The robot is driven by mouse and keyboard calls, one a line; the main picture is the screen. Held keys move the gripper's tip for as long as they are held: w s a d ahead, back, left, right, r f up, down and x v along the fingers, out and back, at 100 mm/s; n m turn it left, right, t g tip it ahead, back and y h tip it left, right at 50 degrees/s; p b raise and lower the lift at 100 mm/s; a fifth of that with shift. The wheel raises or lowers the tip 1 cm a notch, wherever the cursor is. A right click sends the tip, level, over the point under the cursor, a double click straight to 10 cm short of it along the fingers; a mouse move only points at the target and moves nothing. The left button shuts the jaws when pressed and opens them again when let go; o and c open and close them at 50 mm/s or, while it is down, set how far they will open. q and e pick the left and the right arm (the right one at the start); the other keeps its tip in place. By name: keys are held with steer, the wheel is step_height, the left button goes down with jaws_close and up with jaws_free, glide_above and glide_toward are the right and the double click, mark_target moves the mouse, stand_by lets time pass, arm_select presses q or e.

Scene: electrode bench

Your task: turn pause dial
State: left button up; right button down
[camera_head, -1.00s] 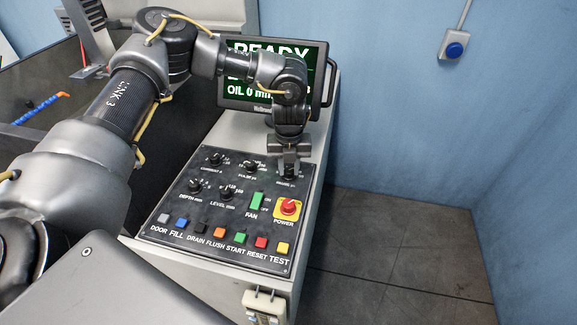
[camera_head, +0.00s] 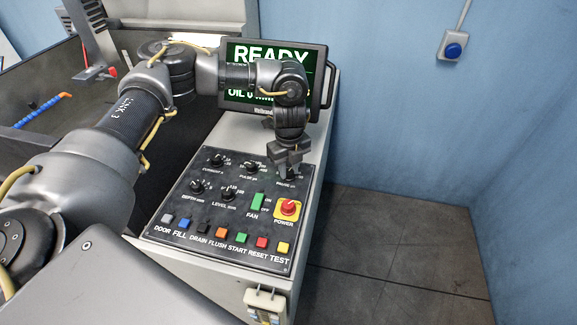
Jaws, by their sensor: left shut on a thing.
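The pause dial is the rightmost dial in the back row of the dark control panel (camera_head: 229,246). My left gripper (camera_head: 288,172) points down over that spot and is shut on the dial, hiding nearly all of it. The dial's label under the fingers is too small and partly covered to read well. The pulse dial (camera_head: 252,168) and current dial (camera_head: 217,160) stand to its left in the same row. My right gripper is not in view.
The red power knob (camera_head: 288,207) on its yellow plate and the green fan switch (camera_head: 257,201) sit just in front of the gripper. Depth (camera_head: 197,187) and level (camera_head: 229,194) dials are at left. A screen (camera_head: 275,104) reading READY stands behind my arm.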

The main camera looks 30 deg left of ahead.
mark_target(289, 171)
arm_select(q)
steer(key=shift+a, duration=0.1)
stand_by(0.3)
steer(key=o, duration=1)
steer(key=shift+r, duration=0.35)
step_height(289, 171, up, 10)
steer(key=b, duration=0.1)
steer(key=shift+b, duration=0.35)
